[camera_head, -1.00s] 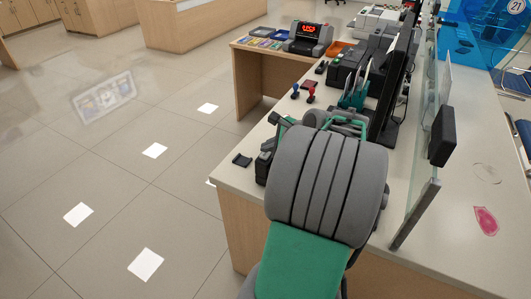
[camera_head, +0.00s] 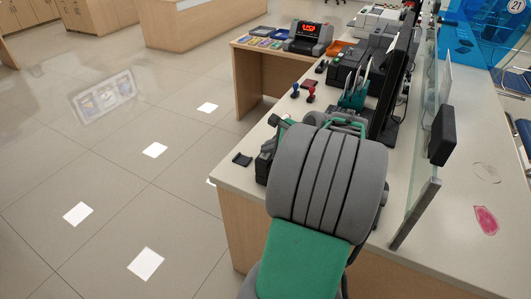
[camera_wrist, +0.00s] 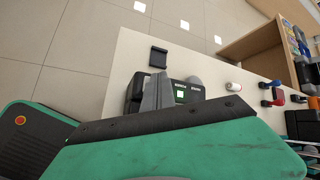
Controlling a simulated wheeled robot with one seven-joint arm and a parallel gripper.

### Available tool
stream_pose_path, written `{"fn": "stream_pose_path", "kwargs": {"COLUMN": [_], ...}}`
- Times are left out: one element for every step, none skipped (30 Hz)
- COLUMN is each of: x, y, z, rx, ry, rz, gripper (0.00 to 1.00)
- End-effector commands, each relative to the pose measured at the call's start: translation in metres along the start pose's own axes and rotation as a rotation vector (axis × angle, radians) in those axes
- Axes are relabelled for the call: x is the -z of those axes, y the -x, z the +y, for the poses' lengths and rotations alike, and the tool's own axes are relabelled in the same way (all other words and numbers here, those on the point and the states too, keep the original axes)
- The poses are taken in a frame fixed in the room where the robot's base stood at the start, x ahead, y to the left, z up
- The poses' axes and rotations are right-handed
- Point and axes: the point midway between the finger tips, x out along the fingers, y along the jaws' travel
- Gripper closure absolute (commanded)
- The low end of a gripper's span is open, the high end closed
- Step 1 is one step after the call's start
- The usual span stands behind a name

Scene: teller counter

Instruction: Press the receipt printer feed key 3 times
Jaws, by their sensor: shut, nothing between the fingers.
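A dark device that looks like the receipt printer (camera_wrist: 133,92) sits on the counter in the wrist view. A small panel with green and pale patches (camera_wrist: 182,93) shows beside my fingers; I cannot tell which patch is the feed key. My gripper (camera_wrist: 157,92) is shut and empty, its grey fingers over the device and hiding part of it. I cannot tell whether the tips touch it. In the head view, the dark device (camera_head: 263,166) shows only in part at the left of my arm, which hides my fingertips.
A small black pad (camera_head: 242,159) lies near the counter's left edge. Red (camera_head: 311,94) and blue (camera_head: 295,91) stamps stand further back. A monitor (camera_head: 396,80) and a glass screen (camera_head: 424,150) stand to the right. The counter (camera_head: 236,178) is bare around the pad.

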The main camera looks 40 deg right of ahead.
Motion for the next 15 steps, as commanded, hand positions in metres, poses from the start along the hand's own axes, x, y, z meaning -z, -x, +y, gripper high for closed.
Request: {"fn": "stream_pose_path", "kwargs": {"x": [0.0006,0.0006,0.0006,0.0006,0.0005,0.0005,0.0005,0.0005,0.0003,-0.0001,-0.0006,-0.0016,-0.0024,-0.0033,-0.0045], "y": [-0.0009,-0.0007,-0.0007,-0.0007,-0.0007,-0.0007,-0.0007,-0.0006,-0.0003,0.0002,0.0009,0.0022,0.0034,0.0046,0.0062], "z": [0.0010,0.0009,0.0009,0.0009,0.0008,0.0008,0.0008,0.0008,0.0005,0.0002,-0.0004,-0.0013,-0.0021,-0.0030,-0.0042], "rx": [-0.001,-0.001,-0.001,-0.001,-0.001,-0.001,-0.001,-0.001,-0.001,-0.001,-0.001,-0.001,-0.001,-0.001,-0.001], "ry": [-0.001,-0.001,-0.001,-0.001,-0.001,-0.001,-0.001,-0.001,-0.001,-0.001,-0.001,-0.001,-0.001,-0.001,-0.001], "rz": [0.000,0.000,0.000,0.000,0.000,0.000,0.000,0.000,0.000,0.000,0.000,0.000,0.000,0.000,0.000], "gripper": [1.00,1.00,1.00,1.00,1.00,1.00,1.00,1.00,1.00,1.00,1.00,1.00,1.00,1.00,1.00]}}
